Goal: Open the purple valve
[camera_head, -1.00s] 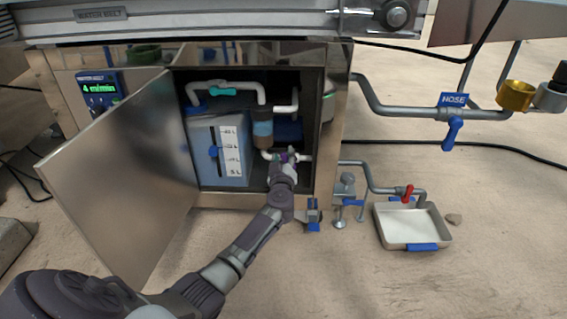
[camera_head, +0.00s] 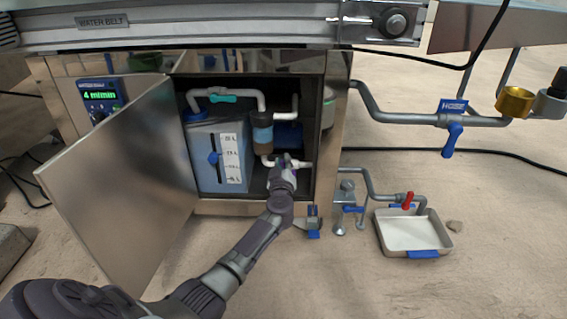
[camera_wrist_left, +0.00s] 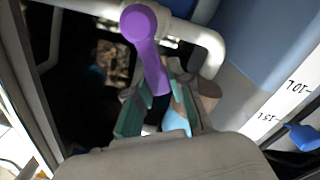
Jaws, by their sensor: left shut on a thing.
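The purple valve (camera_wrist_left: 146,40) sits on a white pipe in the left wrist view, its handle running down between my fingers. In the head view only a small bit of purple (camera_head: 288,158) shows at my fingertips, inside the open cabinet. My left gripper (camera_head: 284,164) reaches into the cabinet's lower right. In the left wrist view its green-padded fingers (camera_wrist_left: 157,103) are on either side of the handle's lower end, shut on it. The fingertips partly hide the handle's end. My right gripper is out of view.
The cabinet door (camera_head: 125,185) stands open at the left. A blue tank (camera_head: 205,158) and a brown filter (camera_head: 262,134) are inside, close to my gripper. A teal valve (camera_head: 222,99) is higher up. Outside right are a blue-handled hose valve (camera_head: 452,138), a red valve (camera_head: 408,200) and a tray (camera_head: 380,232).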

